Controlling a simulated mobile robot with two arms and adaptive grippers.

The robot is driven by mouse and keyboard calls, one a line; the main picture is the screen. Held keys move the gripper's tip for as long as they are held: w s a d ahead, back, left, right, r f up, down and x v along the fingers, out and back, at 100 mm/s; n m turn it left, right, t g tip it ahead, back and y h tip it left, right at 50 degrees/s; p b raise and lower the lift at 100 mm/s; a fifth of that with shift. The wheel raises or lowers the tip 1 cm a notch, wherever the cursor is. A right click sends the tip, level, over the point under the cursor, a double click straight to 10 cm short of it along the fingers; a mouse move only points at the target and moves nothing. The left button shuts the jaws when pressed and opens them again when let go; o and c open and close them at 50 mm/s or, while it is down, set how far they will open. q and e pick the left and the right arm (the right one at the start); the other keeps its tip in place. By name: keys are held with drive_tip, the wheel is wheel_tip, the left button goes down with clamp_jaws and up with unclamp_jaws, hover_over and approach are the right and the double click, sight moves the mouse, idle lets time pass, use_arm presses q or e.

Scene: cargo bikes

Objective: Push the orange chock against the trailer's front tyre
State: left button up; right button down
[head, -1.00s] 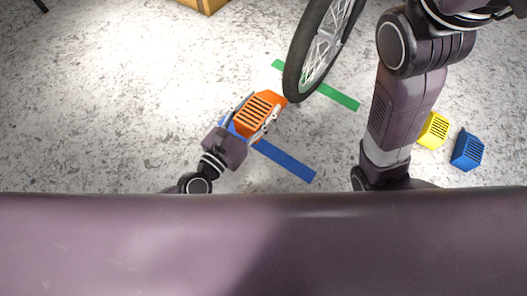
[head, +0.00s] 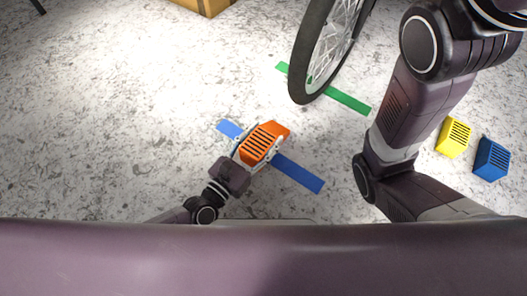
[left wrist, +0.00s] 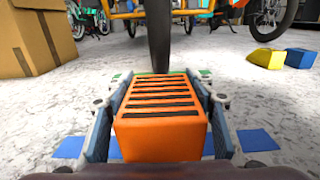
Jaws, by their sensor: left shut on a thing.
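The orange chock (head: 262,141) has dark slots on its upper face and lies over the blue floor strip (head: 302,176). My left gripper (head: 259,146) is shut on it, one finger along each side. The tyre (left wrist: 158,40) is straight ahead of the chock in the wrist view. My right gripper is not in view; only its arm shows.
A yellow chock (head: 454,136) and a blue chock (head: 491,158) stand on the floor at the right, beyond my right arm. A cardboard box (left wrist: 38,38) is at the left in the wrist view. The floor left of the chock is clear.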

use_arm(q)
drive_tip(key=shift+f+b, duration=1.85)
drive_tip(key=shift+f, duration=0.9)
drive_tip(key=shift+r, duration=0.15)
drive_tip(key=o, duration=1.7)
drive_tip(key=shift+f, duration=0.3)
drive_tip(key=shift+c, duration=0.2)
drive_tip(key=shift+r, duration=0.1)
